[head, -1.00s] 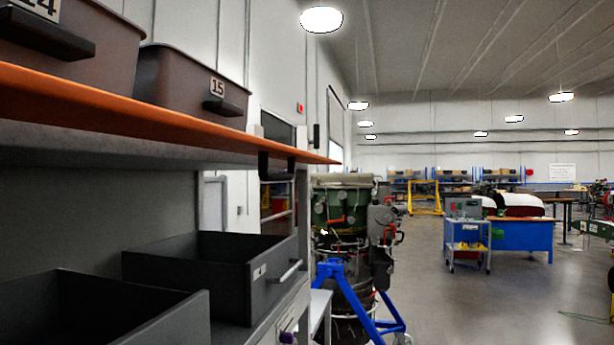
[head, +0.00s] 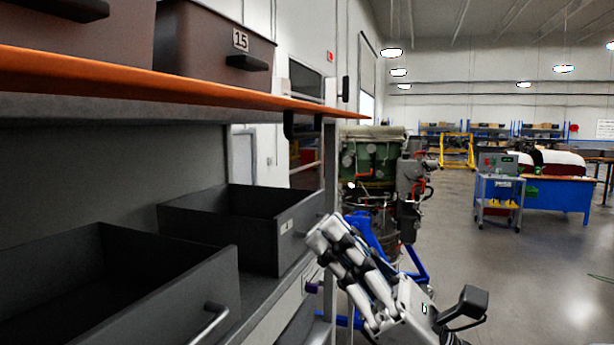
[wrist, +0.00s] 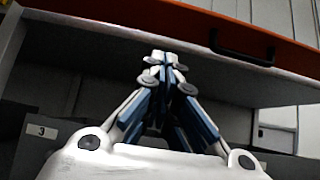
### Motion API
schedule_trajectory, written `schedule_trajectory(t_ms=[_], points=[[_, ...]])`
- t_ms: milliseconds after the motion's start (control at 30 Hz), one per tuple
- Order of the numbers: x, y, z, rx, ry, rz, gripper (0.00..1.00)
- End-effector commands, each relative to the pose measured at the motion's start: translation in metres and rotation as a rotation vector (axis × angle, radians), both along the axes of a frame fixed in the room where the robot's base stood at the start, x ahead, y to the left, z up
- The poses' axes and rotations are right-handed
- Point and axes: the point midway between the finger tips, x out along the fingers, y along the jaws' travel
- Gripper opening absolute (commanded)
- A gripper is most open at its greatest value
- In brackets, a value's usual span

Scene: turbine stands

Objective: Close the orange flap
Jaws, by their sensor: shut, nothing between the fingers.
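The orange flap (head: 150,78) is raised and lies nearly level above the shelf opening, seen almost edge-on in the head view. A black handle (head: 289,124) hangs at its right end. In the wrist view the flap (wrist: 190,20) runs across the top, with its black handle (wrist: 241,50) right of my fingertips. My gripper (head: 325,232) is shut and empty, in front of the opening and below the flap's right end. The fingertips also show in the wrist view (wrist: 165,60), apart from the handle.
Two dark open drawers (head: 255,222) sit in the shelf below the flap. Brown bins, one marked 15 (head: 215,45), stand above it. An engine on a blue stand (head: 375,165) is just beyond. Open floor (head: 540,270) lies to the right.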

Motion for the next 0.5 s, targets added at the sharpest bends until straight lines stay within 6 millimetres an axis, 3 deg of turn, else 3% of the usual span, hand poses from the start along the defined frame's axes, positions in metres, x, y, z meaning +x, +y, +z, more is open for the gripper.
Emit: schedule_trajectory(t_ms=[167,500], points=[[0.006,-0.008,0.009,0.047,0.002,-0.01,0.0],[0.013,0.015,0.038,0.043,0.002,-0.009,0.0]])
